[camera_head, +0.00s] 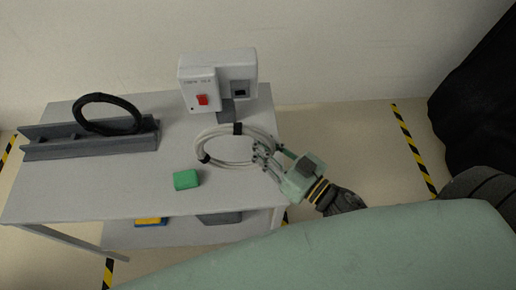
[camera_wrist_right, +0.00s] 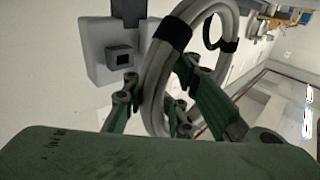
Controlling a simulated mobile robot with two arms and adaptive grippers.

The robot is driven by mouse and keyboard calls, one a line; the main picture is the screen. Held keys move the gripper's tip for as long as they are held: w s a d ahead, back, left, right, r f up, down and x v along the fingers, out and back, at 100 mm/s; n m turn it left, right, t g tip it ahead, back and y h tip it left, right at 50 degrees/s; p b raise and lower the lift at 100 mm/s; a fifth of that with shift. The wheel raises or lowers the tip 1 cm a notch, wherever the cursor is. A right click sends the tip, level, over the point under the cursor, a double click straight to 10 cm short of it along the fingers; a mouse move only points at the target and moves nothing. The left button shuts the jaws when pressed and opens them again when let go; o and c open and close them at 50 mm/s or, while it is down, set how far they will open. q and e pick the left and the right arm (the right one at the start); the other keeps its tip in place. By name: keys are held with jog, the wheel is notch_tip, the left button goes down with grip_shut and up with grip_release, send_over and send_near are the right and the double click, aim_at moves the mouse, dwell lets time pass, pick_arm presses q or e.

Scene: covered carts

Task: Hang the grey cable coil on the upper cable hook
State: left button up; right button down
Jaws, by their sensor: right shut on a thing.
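The grey cable coil (camera_head: 229,165) is a pale ring with dark ties, at the right part of the table in the head view. My right gripper (camera_head: 267,156) is shut on its right side. In the right wrist view the coil (camera_wrist_right: 157,75) passes between the fingers of the right gripper (camera_wrist_right: 155,105), and its dark ties show. I cannot tell from the head view whether the coil touches the tabletop. I cannot make out the upper cable hook in either view. My left gripper is not in view.
A white box (camera_head: 217,67) with a red switch stands behind the coil on a grey post. A black coil (camera_head: 107,114) leans on a grey rail (camera_head: 60,148) at the left. A green block (camera_head: 186,180) lies near the front edge of the table (camera_head: 120,190).

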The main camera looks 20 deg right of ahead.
jog(key=f, duration=0.2)
jog(key=w+f, duration=0.1)
jog(key=f, duration=0.1)
jog(key=shift+a+f, duration=0.1)
jog(key=shift+f, duration=0.2)
jog(key=shift+f+b, duration=0.15)
jog(key=shift+b, duration=0.15)
jog(key=c, duration=1.5)
grip_release()
